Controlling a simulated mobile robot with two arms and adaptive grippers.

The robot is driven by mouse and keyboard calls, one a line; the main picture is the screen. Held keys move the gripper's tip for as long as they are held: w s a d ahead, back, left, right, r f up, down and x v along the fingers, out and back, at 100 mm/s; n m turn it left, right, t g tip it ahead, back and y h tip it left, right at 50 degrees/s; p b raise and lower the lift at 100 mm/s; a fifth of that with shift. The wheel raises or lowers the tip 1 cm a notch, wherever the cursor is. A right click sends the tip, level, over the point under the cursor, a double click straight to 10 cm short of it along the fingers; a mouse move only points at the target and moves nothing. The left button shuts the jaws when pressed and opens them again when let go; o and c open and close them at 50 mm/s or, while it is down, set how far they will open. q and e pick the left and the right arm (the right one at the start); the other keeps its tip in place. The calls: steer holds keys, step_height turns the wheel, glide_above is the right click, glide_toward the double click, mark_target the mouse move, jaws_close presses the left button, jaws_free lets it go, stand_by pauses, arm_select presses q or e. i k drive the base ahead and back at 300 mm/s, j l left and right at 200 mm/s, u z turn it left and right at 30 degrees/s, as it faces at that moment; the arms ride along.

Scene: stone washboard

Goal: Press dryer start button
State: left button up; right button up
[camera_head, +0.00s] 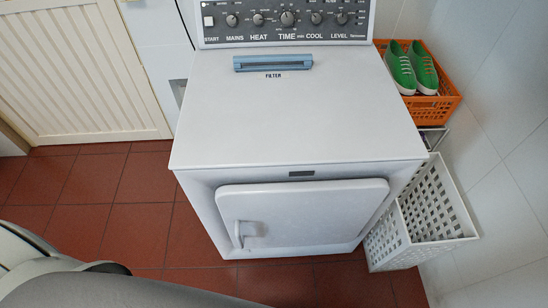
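The white dryer (290,115) stands in the middle of the view with its front door (310,208) shut. Its dark control panel (270,32) runs along the back top edge, with several knobs labelled MAINS, HEAT, TIME, COOL and LEVEL. The START button (208,21) is a small white square at the far left of the panel, above the word START. Nothing touches or covers it. Neither of my grippers is in view.
A blue filter handle (272,62) lies at the back of the dryer top. An orange crate (443,104) with green shoes (412,68) and a white basket (436,208) stand to the right by the tiled wall. Red floor tiles (110,185) are clear at left.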

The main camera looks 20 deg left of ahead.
mark_target(208, 21)
steer(key=k+j+z, duration=0.15)
steer(key=k+j, duration=0.5)
steer(key=j, duration=0.2)
steer(key=k+j+z, duration=0.2)
steer(key=k+j, duration=0.5)
steer(key=i+j+z, duration=0.2)
steer(key=i+j, duration=0.15)
steer(key=j, duration=0.3)
steer(key=i+j+z, duration=0.1)
steer(key=j, duration=0.25)
steer(key=i+j+z, duration=0.1)
steer(key=i+j, duration=0.15)
steer(key=i+j+z, duration=0.1)
steer(key=j, duration=0.35)
